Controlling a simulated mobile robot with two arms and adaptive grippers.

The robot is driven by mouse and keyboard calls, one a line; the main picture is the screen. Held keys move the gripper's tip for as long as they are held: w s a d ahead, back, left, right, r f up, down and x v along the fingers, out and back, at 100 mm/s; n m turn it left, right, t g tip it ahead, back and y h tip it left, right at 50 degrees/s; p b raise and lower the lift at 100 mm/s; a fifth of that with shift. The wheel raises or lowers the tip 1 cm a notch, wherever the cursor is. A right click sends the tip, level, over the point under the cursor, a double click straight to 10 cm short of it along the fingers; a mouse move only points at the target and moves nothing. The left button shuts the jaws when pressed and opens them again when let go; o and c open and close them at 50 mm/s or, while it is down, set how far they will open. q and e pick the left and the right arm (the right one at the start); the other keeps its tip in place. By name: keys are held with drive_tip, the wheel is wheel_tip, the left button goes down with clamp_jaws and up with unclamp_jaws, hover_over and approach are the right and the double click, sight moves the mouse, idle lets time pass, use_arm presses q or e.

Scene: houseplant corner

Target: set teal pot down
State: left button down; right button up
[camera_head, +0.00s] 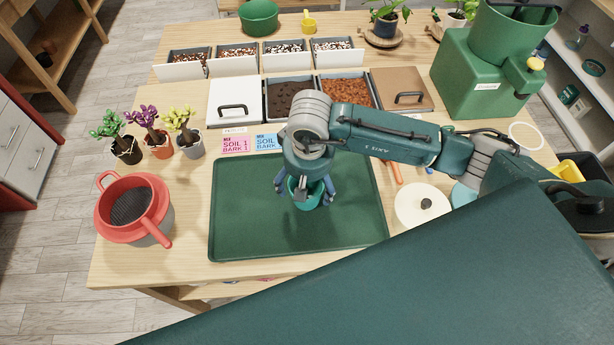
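The teal pot (312,200) is over the middle of the dark green tray (235,235) in the head view. My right gripper (304,190) comes down over it from above, with blue fingers on the pot's left and right sides. The gripper covers much of the pot's opening. I cannot tell whether the fingers press on the pot or stand slightly apart from it, nor whether its base touches the tray. My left gripper is not in view.
A red-rimmed pot with a sieve (133,207) stands left of the tray. Small plants (155,138) stand behind it. Soil cards (252,143) and bins (292,97) line the back. A white lid (422,204) lies right of the tray. The tray's left part is clear.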

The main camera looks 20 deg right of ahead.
drive_tip(key=shift+r+b, duration=0.3)
drive_tip(key=shift+r, duration=0.1)
wheel_tip(320, 180, up, 11)
drive_tip(key=s+b, duration=0.1)
drive_tip(key=b, duration=0.2)
drive_tip(key=shift+s+a+r, duration=0.15)
drive_tip(key=shift+s+a, duration=0.05)
drive_tip(key=shift+s, duration=0.05)
